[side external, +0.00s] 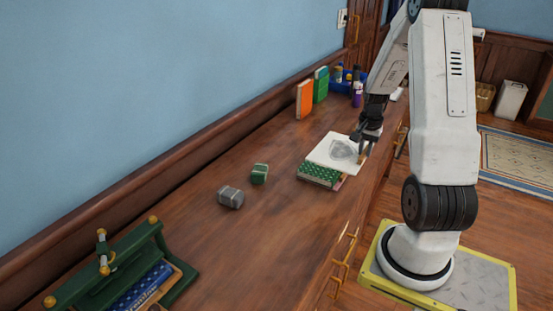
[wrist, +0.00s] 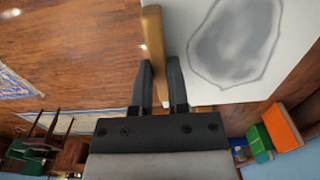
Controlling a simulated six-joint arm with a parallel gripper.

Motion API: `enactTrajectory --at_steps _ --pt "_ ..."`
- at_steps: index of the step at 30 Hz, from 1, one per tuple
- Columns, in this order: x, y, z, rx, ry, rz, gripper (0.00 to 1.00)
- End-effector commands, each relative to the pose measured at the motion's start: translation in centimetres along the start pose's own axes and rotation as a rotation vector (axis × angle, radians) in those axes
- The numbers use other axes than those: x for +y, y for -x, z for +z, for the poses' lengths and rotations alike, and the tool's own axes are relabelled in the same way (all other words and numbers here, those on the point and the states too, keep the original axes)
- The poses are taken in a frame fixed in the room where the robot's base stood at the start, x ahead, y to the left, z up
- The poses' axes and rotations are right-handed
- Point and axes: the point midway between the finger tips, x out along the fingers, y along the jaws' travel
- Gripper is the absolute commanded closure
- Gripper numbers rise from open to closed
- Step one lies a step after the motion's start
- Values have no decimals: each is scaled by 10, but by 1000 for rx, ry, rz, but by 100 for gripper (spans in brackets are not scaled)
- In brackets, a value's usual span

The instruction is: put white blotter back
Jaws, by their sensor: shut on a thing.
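The white blotter (side external: 325,147) is a flat white sheet with a grey blotch and a wooden strip along one edge. In the side view it lies on or just above a green dotted book (side external: 320,174); I cannot tell whether they touch. My gripper (side external: 364,146) is at the blotter's right edge. In the wrist view my gripper (wrist: 159,68) has its fingers on either side of the wooden strip (wrist: 153,45), shut on it. The white sheet (wrist: 285,75) extends to the right there. The fingertips are small and partly hidden in the side view.
A grey block (side external: 230,198) and a green block (side external: 259,174) lie on the wooden top. An orange book (side external: 304,99) and a green book (side external: 321,85) stand behind. A blue tray (side external: 346,87) is at the far end. A green stand (side external: 135,245) is at front left.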

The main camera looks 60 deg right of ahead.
Motion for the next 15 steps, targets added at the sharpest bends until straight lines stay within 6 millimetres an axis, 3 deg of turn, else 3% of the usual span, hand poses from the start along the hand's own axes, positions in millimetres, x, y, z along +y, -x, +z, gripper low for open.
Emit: enactTrajectory --at_steps 15 --pt "10 7 11 1 0 0 100"
